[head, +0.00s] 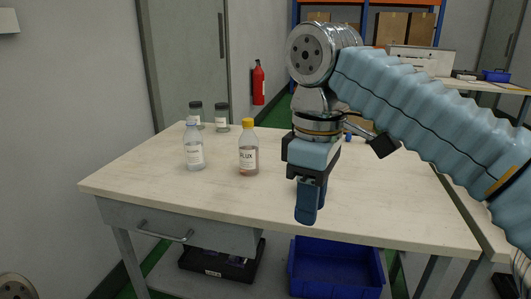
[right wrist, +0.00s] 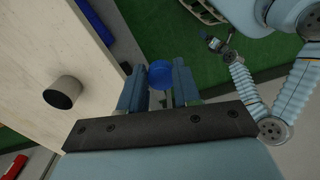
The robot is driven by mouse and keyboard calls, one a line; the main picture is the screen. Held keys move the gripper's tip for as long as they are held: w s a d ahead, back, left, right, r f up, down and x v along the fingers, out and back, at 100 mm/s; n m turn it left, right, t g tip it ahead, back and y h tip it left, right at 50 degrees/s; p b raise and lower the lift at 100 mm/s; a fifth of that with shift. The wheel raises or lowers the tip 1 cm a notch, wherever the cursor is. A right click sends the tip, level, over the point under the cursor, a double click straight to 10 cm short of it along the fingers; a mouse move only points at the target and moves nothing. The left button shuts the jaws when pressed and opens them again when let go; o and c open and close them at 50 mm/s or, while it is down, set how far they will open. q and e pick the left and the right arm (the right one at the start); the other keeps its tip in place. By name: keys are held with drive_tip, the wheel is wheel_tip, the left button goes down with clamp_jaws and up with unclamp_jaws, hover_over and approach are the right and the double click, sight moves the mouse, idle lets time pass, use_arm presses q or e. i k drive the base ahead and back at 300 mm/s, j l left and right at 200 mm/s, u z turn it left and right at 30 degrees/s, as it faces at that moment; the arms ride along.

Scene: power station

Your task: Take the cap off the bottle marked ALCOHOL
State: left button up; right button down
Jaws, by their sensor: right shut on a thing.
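A clear bottle (head: 194,154) with a white label stands at the left of the table in the head view. Its label is too small to read for certain, and its narrow top looks bare and pale. My right gripper (head: 306,215) points down over the table's front part, to the right of the bottles and apart from them. In the right wrist view, its fingers (right wrist: 160,84) are shut on a round blue cap (right wrist: 160,73). My left gripper shows small and dark in the right wrist view (right wrist: 214,43); its jaws are unclear.
The FLUX bottle (head: 248,155) with a yellow cap stands right of the clear bottle. Two dark-lidded jars (head: 196,108) (head: 221,117) stand behind. In the wrist view an open-topped grey cylinder (right wrist: 63,92) stands on the table (head: 200,196). A blue bin (head: 335,270) sits below.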

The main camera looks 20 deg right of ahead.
sight(192, 138)
drive_tip(key=i, duration=1.05)
